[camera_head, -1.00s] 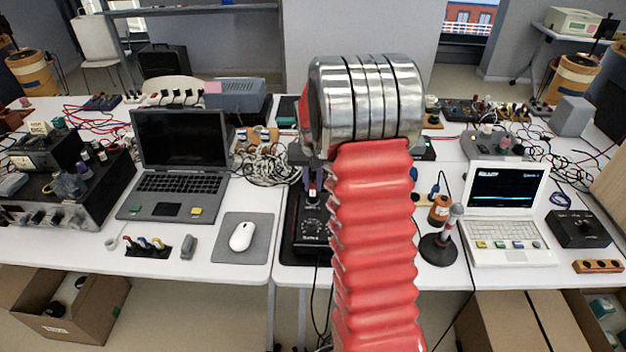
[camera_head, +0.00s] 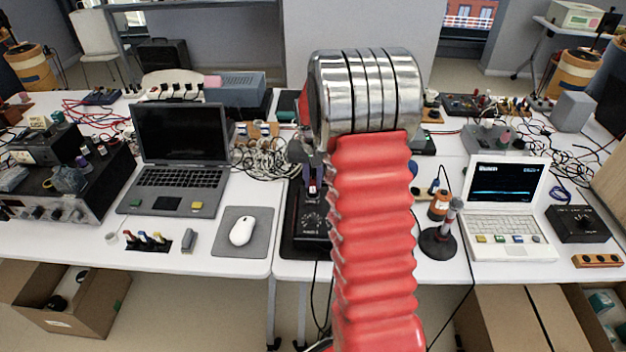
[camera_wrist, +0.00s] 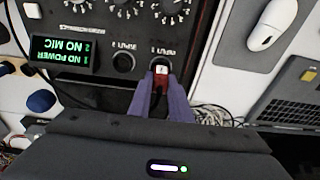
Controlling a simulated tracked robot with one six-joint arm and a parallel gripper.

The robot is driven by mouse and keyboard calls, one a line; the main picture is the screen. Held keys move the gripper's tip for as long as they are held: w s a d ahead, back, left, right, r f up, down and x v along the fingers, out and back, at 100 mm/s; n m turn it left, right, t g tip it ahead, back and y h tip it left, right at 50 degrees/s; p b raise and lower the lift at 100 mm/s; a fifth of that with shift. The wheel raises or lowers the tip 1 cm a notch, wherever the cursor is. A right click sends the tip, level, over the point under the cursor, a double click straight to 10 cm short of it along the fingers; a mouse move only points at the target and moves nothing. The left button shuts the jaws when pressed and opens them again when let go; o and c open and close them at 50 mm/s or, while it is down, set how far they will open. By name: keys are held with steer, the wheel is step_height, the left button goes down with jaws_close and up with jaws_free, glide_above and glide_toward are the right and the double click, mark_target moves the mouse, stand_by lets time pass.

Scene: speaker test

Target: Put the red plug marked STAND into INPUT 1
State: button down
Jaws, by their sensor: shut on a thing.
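My gripper (camera_wrist: 160,92), with purple fingers, is shut on a red plug (camera_wrist: 161,80) with a white label. The label's marking is too small to read. In the wrist view the plug is at the INPUT 1 socket of a black mixer (camera_wrist: 105,82); I cannot tell whether it is in the socket or just in front of it. The INPUT 2 socket (camera_wrist: 124,62) beside it looks empty. The mixer's green display (camera_wrist: 63,50) reads "1 NO POWER, 2 NO MIC". In the head view my gripper (camera_head: 313,172) is over the mixer (camera_head: 309,238), partly hidden by my arm.
A dark laptop (camera_head: 181,150) and a white mouse (camera_head: 242,231) on a grey pad are left of the mixer. A microphone on a stand (camera_head: 440,240) and a white laptop (camera_head: 508,205) are to the right. Several coloured plugs sit in a black holder (camera_head: 150,246) at front left.

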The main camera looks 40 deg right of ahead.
steer(key=shift+f, duration=0.2)
stand_by(0.5)
steer(key=c, duration=1.5)
jaws_free()
steer(key=shift+c, duration=0.2)
step_height(320, 180, up, 14)
steer(key=s+a, duration=0.1)
steer(key=shift+s+a+f, duration=0.15)
steer(key=shift+s+f, duration=0.05)
steer(key=shift+s, duration=0.05)
steer(key=s+a+r+n+t, duration=0.2)
steer(key=s+a+r+n, duration=0.1)
steer(key=s+a, duration=0.9)
steer(key=s+a+r+n+t+y, duration=0.1)
steer(key=s+a+r+n, duration=0.3)
steer(key=s+a, duration=0.8)
steer(key=shift+s+a+t, duration=0.25)
steer(key=shift+a+t, duration=0.35)
steer(key=shift+a, duration=0.2)
